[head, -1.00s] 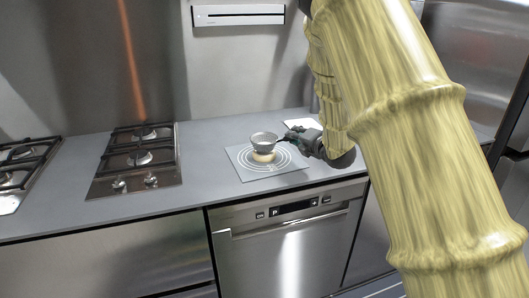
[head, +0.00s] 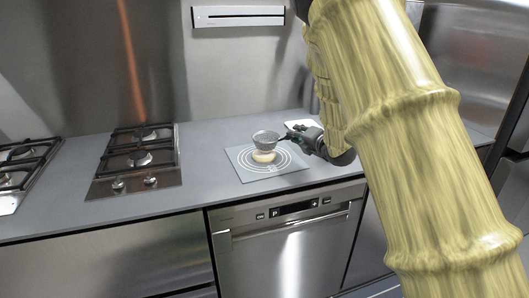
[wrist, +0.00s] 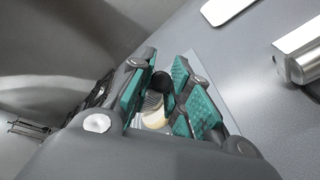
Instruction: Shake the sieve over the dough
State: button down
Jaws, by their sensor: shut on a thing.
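The metal sieve (head: 265,138) is held upright over the pale round dough (head: 263,156) in the head view. The dough lies on the grey mat (head: 246,170) with white rings. My gripper (head: 292,140) is to the right of the sieve and is shut on its dark handle. In the wrist view, the dark handle end (wrist: 161,82) sits between the teal finger pads of my gripper (wrist: 160,95). Part of the dough (wrist: 155,120) shows beyond the fingers, and the sieve's bowl is mostly hidden there.
A gas hob (head: 138,160) is left of the mat, with another hob (head: 22,168) at the far left. A white flat item (head: 303,123) lies behind my gripper. A dishwasher front (head: 290,240) is below the counter. The counter between hob and mat is clear.

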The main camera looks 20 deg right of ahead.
jog(key=shift+r, duration=0.15)
dwell(0.3)
jog(key=shift+r+p, duration=1.05)
jog(key=shift+r, duration=1.3)
